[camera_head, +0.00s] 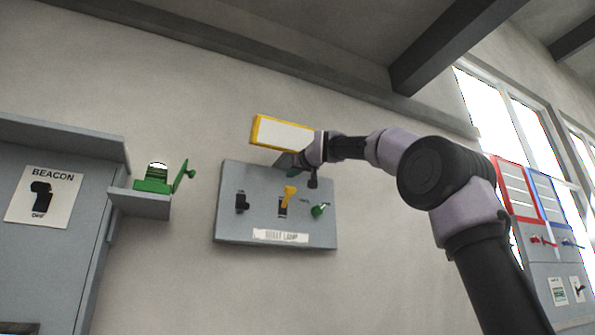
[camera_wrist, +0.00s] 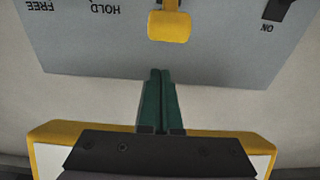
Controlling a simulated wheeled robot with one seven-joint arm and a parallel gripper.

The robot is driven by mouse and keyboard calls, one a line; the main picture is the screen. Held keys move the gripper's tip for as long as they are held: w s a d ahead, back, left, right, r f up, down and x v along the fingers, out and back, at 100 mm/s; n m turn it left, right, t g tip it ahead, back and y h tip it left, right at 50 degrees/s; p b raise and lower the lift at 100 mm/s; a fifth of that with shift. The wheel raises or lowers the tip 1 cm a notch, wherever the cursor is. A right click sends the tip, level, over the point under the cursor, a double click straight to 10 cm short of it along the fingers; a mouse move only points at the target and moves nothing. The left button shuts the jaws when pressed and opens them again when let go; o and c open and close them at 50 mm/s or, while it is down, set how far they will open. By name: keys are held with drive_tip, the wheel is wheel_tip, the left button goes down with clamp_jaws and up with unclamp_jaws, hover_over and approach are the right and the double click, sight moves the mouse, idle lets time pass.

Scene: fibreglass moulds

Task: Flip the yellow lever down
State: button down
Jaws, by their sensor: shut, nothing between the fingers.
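The yellow lever (camera_head: 289,196) sits in the middle of a grey panel (camera_head: 240,172) on the wall, with its yellow knob at the upper end of a dark slot. In the wrist view its yellow knob (camera_wrist: 169,26) shows at the top centre. My gripper (camera_wrist: 161,74) has its green fingers together and empty. The fingertips lie near the panel's upper edge, apart from the knob. In the head view my gripper (camera_head: 290,161) is above the lever, partly hidden by my wrist.
A green device (camera_head: 157,181) rests on a shelf (camera_head: 139,203) at the left. Red and blue-framed boards stand far right.

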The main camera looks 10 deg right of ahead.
sight(287, 197)
drive_tip(key=shift+w+a+f, duration=0.2)
drive_tip(key=shift+w+f, duration=0.1)
drive_tip(key=shift+w, duration=0.4)
drive_tip(key=shift+s+d+f, duration=0.1)
drive_tip(key=shift+s+f, duration=0.05)
drive_tip(key=shift+s, duration=0.2)
drive_tip(key=shift+s+d+f, duration=0.1)
drive_tip(key=shift+s+f, duration=0.25)
drive_tip(key=shift+f, duration=0.25)
drive_tip(key=shift+s+d+f, duration=0.1)
drive_tip(key=shift+s+f, duration=0.2)
drive_tip(key=shift+f, duration=0.25)
